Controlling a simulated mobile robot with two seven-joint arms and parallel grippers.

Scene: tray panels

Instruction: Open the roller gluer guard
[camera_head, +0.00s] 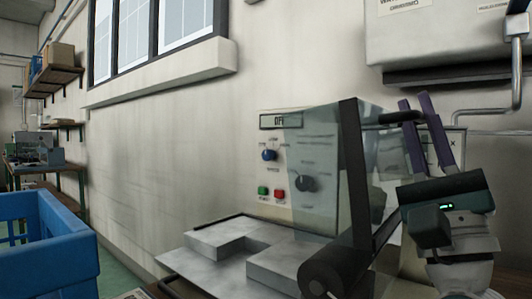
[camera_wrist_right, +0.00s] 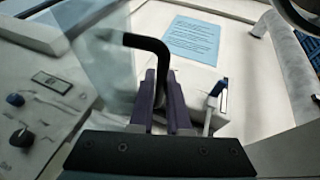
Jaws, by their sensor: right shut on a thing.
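The roller gluer guard (camera_head: 312,160) is a clear panel with a dark frame post, standing upright in front of the gluer's control panel (camera_head: 270,165). A black bent handle (camera_head: 398,118) sticks out to the right from its upper part; it also shows in the wrist view (camera_wrist_right: 147,42). My right gripper (camera_head: 414,102), with purple fingers, is shut on this handle; its fingers also show in the wrist view (camera_wrist_right: 165,85). The handle's far part is hidden between the fingers. A dark roller (camera_head: 322,277) sits low at the guard's foot. My left gripper is not in view.
A blue crate (camera_head: 45,245) stands at the lower left. A grey metal tray (camera_head: 225,243) lies before the control panel. A white wall unit (camera_head: 440,40) with a metal pipe (camera_head: 516,65) hangs above my right gripper. Shelves stand at the far left.

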